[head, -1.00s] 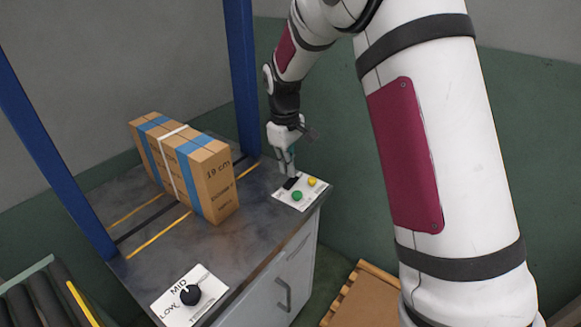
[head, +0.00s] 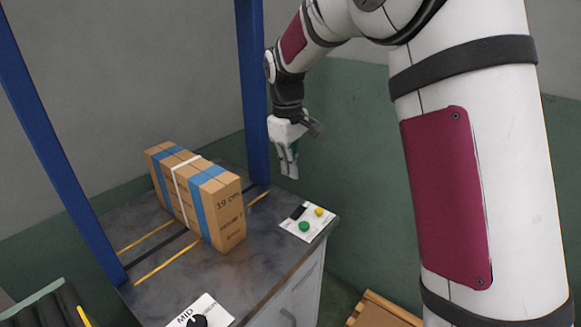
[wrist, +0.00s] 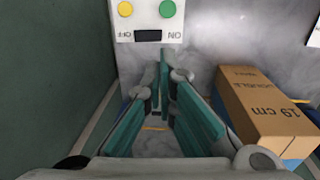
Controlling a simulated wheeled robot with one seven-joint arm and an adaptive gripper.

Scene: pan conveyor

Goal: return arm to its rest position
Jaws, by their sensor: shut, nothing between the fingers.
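My gripper (head: 289,170) hangs above the back right part of the cabinet top, fingers pointing down and shut with nothing between them. In the wrist view my gripper (wrist: 163,60) shows its teal finger pads drawn together at the tips. Below it lies a white switch panel (head: 296,228) with a green button (head: 304,226), a yellow button (head: 319,212) and a black rocker switch (head: 298,212). The panel also shows in the wrist view (wrist: 146,22), clear of the fingers.
A brown carton (head: 229,222) marked 19 cm, with blue bands and a white strap, stands on the cabinet top (head: 255,270) between blue posts (head: 252,90). A dial plate (head: 205,308) sits at the front. Conveyor rollers (head: 45,310) are at lower left, a wooden pallet (head: 380,312) at lower right.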

